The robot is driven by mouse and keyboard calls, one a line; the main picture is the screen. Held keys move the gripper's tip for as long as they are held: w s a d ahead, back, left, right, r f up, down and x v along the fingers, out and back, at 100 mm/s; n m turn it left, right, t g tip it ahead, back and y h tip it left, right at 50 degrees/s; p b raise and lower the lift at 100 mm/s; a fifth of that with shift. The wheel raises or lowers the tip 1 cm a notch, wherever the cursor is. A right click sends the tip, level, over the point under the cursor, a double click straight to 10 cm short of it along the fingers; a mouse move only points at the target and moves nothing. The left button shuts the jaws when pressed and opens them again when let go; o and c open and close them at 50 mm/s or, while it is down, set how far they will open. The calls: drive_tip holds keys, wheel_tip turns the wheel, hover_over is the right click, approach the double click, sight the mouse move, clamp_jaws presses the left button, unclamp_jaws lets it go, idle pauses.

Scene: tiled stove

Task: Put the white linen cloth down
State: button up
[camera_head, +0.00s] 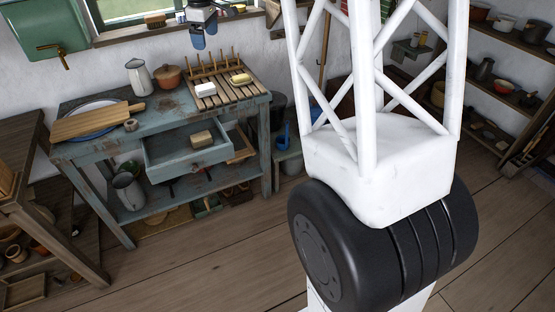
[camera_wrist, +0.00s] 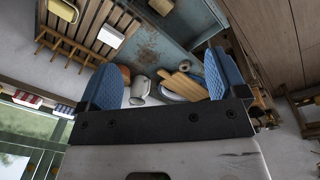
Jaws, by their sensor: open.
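A small white block-like bundle (camera_head: 205,89), which looks like the folded white linen cloth, lies on the slatted wooden rack (camera_head: 222,97) at the right end of the blue worktable (camera_head: 172,112). It also shows in the wrist view (camera_wrist: 110,36). My gripper (camera_head: 204,35) is high near the window, above and behind the rack and apart from it. Its two blue fingers stand wide apart in the wrist view (camera_wrist: 158,85), with nothing held between them.
A yellowish block (camera_head: 240,79) lies on the same rack, beside its upright pegs. A tan block (camera_head: 201,138) lies in the open drawer (camera_head: 186,158). A white jug (camera_head: 139,78), brown pot (camera_head: 168,76) and cutting board (camera_head: 97,121) stand or lie on the left of the tabletop.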

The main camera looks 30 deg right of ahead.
drive_tip(key=s+a+r+m, duration=0.1)
drive_tip(key=s+r+m, duration=0.15)
drive_tip(key=s, duration=1.05)
drive_tip(key=s+r+m, duration=0.1)
drive_tip(key=s+m, duration=0.2)
drive_tip(key=s, duration=1)
drive_tip(key=s+f+m, duration=0.2)
drive_tip(key=s+f, duration=0.2)
drive_tip(key=s, duration=0.9)
drive_tip(key=s+f+m+t, duration=0.1)
drive_tip(key=s+f+m, duration=0.2)
drive_tip(key=s, duration=1)
drive_tip(key=shift+a+f, duration=0.35)
drive_tip(key=shift+f, duration=0.55)
drive_tip(key=shift+c, duration=0.2)
